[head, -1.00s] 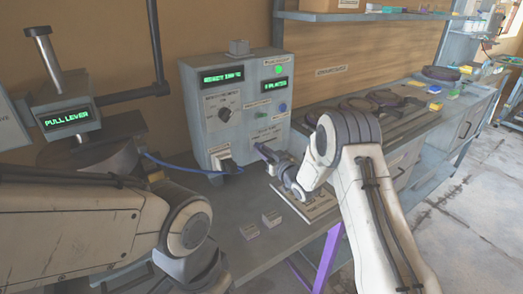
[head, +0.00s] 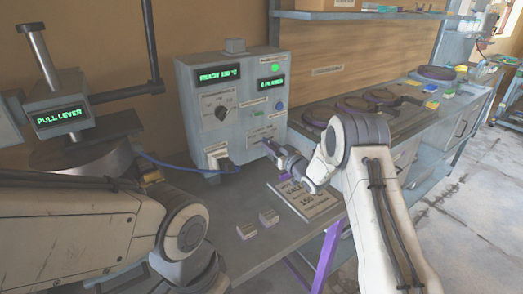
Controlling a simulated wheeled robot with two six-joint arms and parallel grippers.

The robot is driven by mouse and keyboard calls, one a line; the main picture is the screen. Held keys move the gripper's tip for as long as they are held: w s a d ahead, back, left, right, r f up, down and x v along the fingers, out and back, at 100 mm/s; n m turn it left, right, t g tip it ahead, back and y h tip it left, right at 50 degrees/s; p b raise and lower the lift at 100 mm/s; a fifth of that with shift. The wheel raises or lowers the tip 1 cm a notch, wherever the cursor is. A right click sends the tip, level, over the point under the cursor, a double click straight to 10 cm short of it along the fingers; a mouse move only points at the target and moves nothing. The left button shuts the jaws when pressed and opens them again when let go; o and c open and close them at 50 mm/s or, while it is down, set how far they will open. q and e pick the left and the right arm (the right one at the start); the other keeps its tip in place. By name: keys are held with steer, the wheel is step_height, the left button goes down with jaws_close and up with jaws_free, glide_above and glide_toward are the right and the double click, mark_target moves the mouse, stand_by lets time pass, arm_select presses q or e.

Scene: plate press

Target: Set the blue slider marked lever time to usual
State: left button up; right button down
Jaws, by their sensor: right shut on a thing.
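The grey control box (head: 240,95) stands on the bench, with a dial, green-lit displays and small coloured buttons on its front. My right gripper (head: 268,145) is at the lower right of this front, shut on what appears to be the blue slider. The slider and its position marks are mostly hidden behind the fingers, so I cannot tell which mark it stands at. My left arm comes in from the left; its gripper is out of view.
A press with a "PULL LEVER" display (head: 60,118) stands at the left. Dark round plates (head: 362,105) lie along the bench to the right.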

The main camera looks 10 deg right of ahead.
steer(key=c, duration=0.8)
jaws_free()
steer(key=shift+c, duration=0.2)
steer(key=b+v, duration=0.1)
steer(key=v, duration=0.9)
steer(key=shift+s, duration=0.25)
steer(key=shift+d, duration=0.1)
